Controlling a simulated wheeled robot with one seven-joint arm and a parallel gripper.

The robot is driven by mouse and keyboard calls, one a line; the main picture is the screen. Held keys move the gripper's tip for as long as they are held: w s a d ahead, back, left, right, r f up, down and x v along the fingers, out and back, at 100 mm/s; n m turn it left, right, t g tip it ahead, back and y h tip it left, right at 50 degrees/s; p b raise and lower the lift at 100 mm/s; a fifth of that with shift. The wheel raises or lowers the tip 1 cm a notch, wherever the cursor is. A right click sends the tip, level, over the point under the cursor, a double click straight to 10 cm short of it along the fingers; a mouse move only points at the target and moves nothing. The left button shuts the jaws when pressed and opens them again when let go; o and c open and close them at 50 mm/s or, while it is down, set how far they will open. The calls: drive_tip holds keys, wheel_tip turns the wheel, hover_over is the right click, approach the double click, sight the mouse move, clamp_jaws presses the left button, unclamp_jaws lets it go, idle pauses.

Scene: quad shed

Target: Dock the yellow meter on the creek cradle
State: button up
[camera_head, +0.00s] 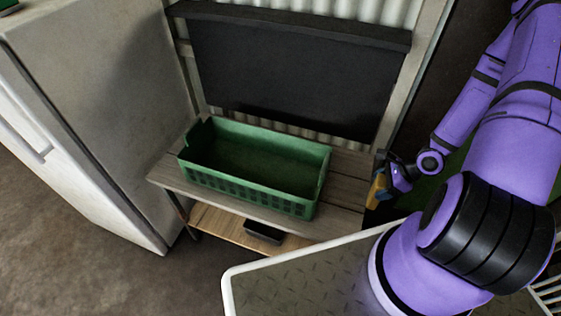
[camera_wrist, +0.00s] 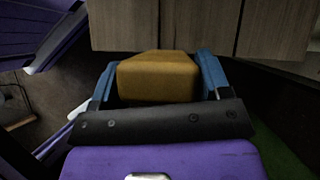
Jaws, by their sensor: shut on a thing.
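The yellow meter (camera_wrist: 158,78) is a mustard-yellow block between the blue fingers of my gripper (camera_wrist: 158,84) in the wrist view. The fingers press on its left and right sides. In the head view my gripper (camera_head: 379,184) is at the right end of a wooden bench, and the yellow meter (camera_head: 375,194) shows as a small upright shape beside the bench's edge. I cannot make out a creek cradle in either view.
A green basket (camera_head: 300,207) stands on the wooden bench (camera_head: 338,222). A dark box (camera_head: 263,233) lies on the shelf below. A white fridge (camera_head: 100,110) stands at the left, and a dark panel (camera_head: 300,75) is behind. A white-rimmed metal plate (camera_head: 300,285) is in front.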

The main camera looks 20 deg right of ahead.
drive_tip(key=w+a+f, duration=0.2)
drive_tip(key=w+a, duration=0.1)
drive_tip(key=w, duration=0.4)
drive_tip(key=w+a+f, duration=0.3)
drive_tip(key=w, duration=0.5)
drive_tip(key=shift+f, duration=0.1)
drive_tip(key=o, duration=1)
